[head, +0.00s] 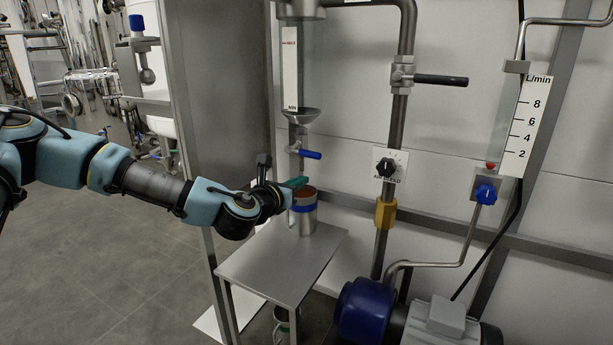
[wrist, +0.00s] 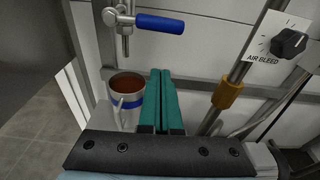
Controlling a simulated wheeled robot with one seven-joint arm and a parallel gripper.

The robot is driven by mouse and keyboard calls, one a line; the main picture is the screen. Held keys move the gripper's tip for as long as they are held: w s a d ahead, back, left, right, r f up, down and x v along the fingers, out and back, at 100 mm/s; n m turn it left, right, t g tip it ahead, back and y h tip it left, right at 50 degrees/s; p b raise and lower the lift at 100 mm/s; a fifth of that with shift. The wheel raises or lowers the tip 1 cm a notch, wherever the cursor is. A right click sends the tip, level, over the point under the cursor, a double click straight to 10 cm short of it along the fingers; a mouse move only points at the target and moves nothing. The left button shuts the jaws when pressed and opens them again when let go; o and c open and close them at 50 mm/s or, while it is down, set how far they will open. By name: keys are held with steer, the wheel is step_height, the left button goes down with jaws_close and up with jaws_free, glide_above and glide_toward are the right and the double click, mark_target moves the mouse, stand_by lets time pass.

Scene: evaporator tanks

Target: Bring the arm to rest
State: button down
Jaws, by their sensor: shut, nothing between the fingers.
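My arm reaches in from the left in the head view, over the small metal table. My gripper (head: 294,183) has green fingers, which also show in the wrist view (wrist: 163,90). The fingers are together with nothing between them. A metal cup (head: 304,214) with a blue band and a brown-red content stands on the table, just beyond the fingertips; in the wrist view the cup (wrist: 126,95) is left of the fingers. I cannot tell whether the fingers touch the cup.
The small metal table (head: 262,262) is otherwise bare. Above the cup hangs a blue-handled valve (head: 310,154). To the right are a pipe with the AIR BLEED knob (head: 386,167), a yellow fitting (head: 385,213) and a blue motor (head: 365,308). Open floor (head: 90,260) lies at left.

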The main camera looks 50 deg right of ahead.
steer(key=shift+v, duration=2.35)
steer(key=w+a+f+m+g+y, duration=0.1)
steer(key=w+a+f+m+y, duration=0.25)
steer(key=a+f+m, duration=0.35)
steer(key=w+a+f+m+g+y, duration=0.1)
steer(key=w+a+f+m+y, duration=0.1)
steer(key=a+f+m+y, duration=0.45)
steer(key=w+a+r+m+y, duration=0.1)
steer(key=w+a+r+m, duration=0.1)
steer(key=a, duration=0.7)
steer(key=w+a+r+m+y, duration=0.1)
steer(key=a+r+m+y, duration=0.1)
steer(key=a, duration=0.8)
steer(key=w+a+r+m+y, duration=0.1)
steer(key=w+a+r+m, duration=0.15)
steer(key=a, duration=0.65)
steer(key=s+a+r+m+y+p, duration=0.1)
steer(key=s+a+r, duration=0.25)
steer(key=a, duration=0.25)
steer(key=s+a+r+m+y+p, duration=0.1)
steer(key=s+a+r, duration=0.1)
steer(key=a+r, duration=0.3)
step_height(320, 180, up, 27)
steer(key=p, duration=2.7)
steer(key=shift+w+a+f+p, duration=0.2)
steer(key=shift+a+p, duration=0.05)
steer(key=shift+p, duration=0.15)
